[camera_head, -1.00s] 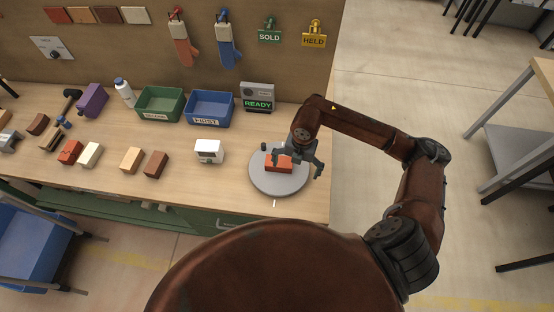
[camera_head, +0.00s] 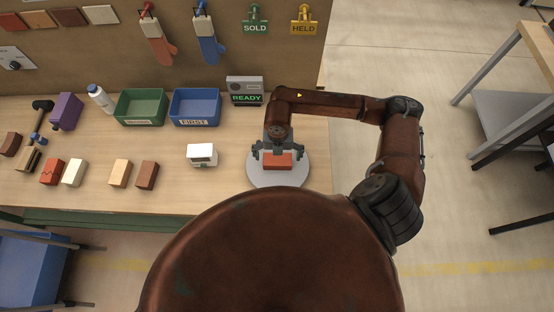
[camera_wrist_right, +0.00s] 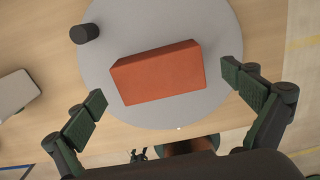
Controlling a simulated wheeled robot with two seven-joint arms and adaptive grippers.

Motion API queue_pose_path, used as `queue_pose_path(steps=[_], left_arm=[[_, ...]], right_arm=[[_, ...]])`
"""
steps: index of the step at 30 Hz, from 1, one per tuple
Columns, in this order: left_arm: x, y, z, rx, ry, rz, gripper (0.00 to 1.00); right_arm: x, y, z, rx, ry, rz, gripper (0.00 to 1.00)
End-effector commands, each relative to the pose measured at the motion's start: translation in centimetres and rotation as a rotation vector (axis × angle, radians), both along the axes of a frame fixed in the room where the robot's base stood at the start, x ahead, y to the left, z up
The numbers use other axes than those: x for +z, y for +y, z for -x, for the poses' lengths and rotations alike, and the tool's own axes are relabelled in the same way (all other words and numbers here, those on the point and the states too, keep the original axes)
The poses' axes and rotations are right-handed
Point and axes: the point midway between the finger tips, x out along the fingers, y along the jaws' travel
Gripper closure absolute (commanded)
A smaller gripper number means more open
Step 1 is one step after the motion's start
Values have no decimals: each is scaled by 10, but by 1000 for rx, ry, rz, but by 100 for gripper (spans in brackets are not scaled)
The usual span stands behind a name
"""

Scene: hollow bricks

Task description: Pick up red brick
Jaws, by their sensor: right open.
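A red brick (camera_head: 278,161) lies on a round grey disc (camera_head: 262,180) near the right end of the workbench. In the right wrist view the red brick (camera_wrist_right: 160,73) is a plain block, slightly tilted in the picture, on the grey disc (camera_wrist_right: 215,30). My right gripper (camera_head: 278,154) is over the brick, with a finger to each side. In the right wrist view my right gripper (camera_wrist_right: 167,91) is open and empty, with gaps between both fingers and the brick. My left gripper is not in view.
A white box (camera_head: 202,155) is left of the disc. A READY display (camera_head: 245,90), a blue bin (camera_head: 195,107) and a green bin (camera_head: 141,107) stand behind. Several other bricks lie further left, including a cracked-looking red one (camera_head: 52,172).

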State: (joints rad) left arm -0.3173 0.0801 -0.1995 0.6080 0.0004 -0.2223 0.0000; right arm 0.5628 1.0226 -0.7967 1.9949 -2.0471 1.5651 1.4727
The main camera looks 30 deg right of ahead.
Motion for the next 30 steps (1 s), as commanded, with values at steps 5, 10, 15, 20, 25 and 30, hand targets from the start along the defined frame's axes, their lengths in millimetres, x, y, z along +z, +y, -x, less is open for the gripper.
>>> queue_pose_path(steps=[5, 10, 15, 20, 25, 30], left_arm=[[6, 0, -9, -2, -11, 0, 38], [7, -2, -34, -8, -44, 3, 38], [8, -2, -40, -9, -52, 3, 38], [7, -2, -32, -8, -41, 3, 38], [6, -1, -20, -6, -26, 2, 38], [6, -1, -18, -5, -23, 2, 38]], right_arm=[[-23, 1, 0, -2, 3, -1, 0], [-30, 2, -1, 2, 1, -1, 0], [-30, 2, -1, 1, 0, 0, 2], [-29, 2, -1, 1, 1, -1, 13], [-29, 2, -1, 1, 1, -1, 25], [-29, 2, -1, 1, 0, 0, 36]])
